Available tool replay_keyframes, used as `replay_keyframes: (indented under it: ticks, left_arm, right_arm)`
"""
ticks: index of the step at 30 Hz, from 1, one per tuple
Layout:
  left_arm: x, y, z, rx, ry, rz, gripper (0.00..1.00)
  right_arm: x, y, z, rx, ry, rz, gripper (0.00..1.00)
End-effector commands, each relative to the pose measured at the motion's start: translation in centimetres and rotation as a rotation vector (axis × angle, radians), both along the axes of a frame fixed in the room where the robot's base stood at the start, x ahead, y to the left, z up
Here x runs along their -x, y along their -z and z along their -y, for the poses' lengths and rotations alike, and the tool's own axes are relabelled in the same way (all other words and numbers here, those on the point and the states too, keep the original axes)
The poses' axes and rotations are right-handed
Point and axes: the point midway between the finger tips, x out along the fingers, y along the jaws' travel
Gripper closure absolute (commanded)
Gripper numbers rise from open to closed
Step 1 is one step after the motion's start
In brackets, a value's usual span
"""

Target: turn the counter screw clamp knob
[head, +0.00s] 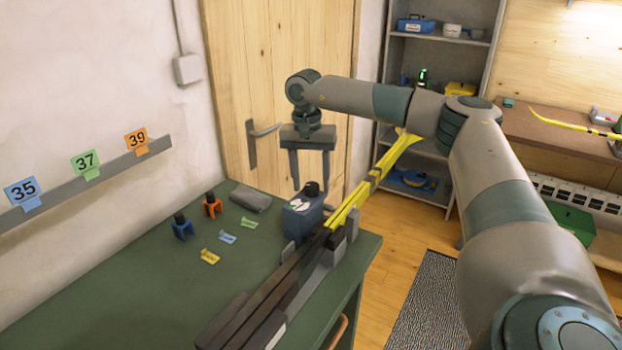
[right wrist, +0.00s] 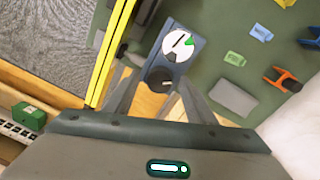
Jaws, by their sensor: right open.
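A blue clamp body (head: 302,218) stands at the far right edge of the green bench, beside the skis. A black round knob (head: 311,188) is on top, with a white dial next to it. In the right wrist view the black knob (right wrist: 160,80) lies between my finger ends, below the white dial (right wrist: 178,46) with its black pointer and green mark. My right gripper (head: 310,182) points down with open fingers, one on each side of the knob; I cannot tell whether they touch it. My left gripper is not in view.
Yellow and black skis (head: 350,207) lie along the bench edge, close right of the clamp body. A grey block (head: 250,200), orange and blue clips (head: 212,206) and small coloured tags lie left of it. A door (head: 285,85) and shelf stand behind. The bench's front left is clear.

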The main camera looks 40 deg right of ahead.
Motion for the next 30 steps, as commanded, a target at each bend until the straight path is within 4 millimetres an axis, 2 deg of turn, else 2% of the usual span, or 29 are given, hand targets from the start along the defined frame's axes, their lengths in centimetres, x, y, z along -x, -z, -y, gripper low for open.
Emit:
replay_keyframes:
  ticks: [4,10,15,23,30]
  left_arm:
    - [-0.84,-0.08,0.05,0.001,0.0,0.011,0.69]
    - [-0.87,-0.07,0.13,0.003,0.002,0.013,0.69]
    - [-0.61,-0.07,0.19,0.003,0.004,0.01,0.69]
    - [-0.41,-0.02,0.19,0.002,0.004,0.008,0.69]
    - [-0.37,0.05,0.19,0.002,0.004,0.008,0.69]
  right_arm:
    - [0.01,0.27,0.01,0.0,0.0,0.0,0.5]
    - [0.01,0.26,0.01,0.0,0.0,0.0,0.52]
    - [0.02,0.23,0.01,0.0,0.0,0.0,0.91]
    - [0.02,0.28,0.02,0.0,0.045,-0.001,0.91]
    - [-0.06,0.24,0.0,-0.001,0.22,-0.001,0.91]
